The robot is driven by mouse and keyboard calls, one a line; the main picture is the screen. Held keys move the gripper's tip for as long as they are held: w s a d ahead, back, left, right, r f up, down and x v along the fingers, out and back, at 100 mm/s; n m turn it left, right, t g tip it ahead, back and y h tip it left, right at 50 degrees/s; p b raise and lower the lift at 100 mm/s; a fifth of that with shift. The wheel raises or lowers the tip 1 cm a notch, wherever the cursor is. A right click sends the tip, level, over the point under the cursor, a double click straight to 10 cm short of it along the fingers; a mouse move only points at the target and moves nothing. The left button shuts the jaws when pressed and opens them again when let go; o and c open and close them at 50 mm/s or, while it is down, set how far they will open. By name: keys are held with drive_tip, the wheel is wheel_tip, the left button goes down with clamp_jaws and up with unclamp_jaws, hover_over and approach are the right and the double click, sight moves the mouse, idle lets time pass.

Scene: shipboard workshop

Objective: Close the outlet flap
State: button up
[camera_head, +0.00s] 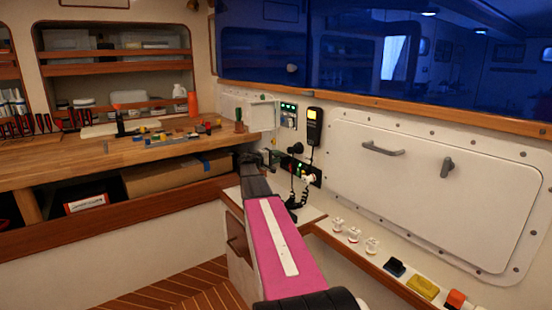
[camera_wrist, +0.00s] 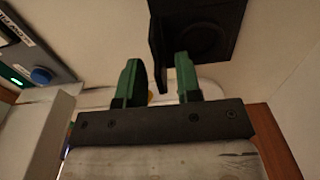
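The black outlet (camera_wrist: 210,38) is on the pale wall at the top of the wrist view, with a round socket face. Its flap (camera_wrist: 158,48) stands open, sticking out from the outlet's left side as a thin dark plate. My gripper (camera_wrist: 160,68) has two green fingers spread apart with nothing held. The flap's lower end shows between the fingertips; I cannot tell whether either finger touches it. In the head view my gripper (camera_head: 270,157) is at the wall near the counter corner, partly hidden by my arm. The outlet is hard to make out there.
A switch panel (camera_wrist: 35,50) with a green light and blue button is at the wrist view's left. A corded handset (camera_head: 314,125) hangs on the wall beside the gripper. The wooden workbench (camera_head: 60,160) carries tools. A ledge with small items (camera_head: 355,235) runs along the right.

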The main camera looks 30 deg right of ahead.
clamp_jaws()
drive_tip(key=shift+f+h, duration=0.15)
drive_tip(key=shift+h, duration=0.15)
drive_tip(key=shift+f+h, duration=0.4)
drive_tip(key=shift+h, duration=0.8)
drive_tip(key=shift+d+f+t+h, duration=0.1)
drive_tip(key=shift+f+t+h, duration=0.1)
drive_tip(key=shift+h, duration=0.5)
drive_tip(key=shift+d+f+t+h, duration=0.1)
drive_tip(key=shift+f+t+h, duration=0.1)
drive_tip(key=shift+h, duration=0.5)
unclamp_jaws()
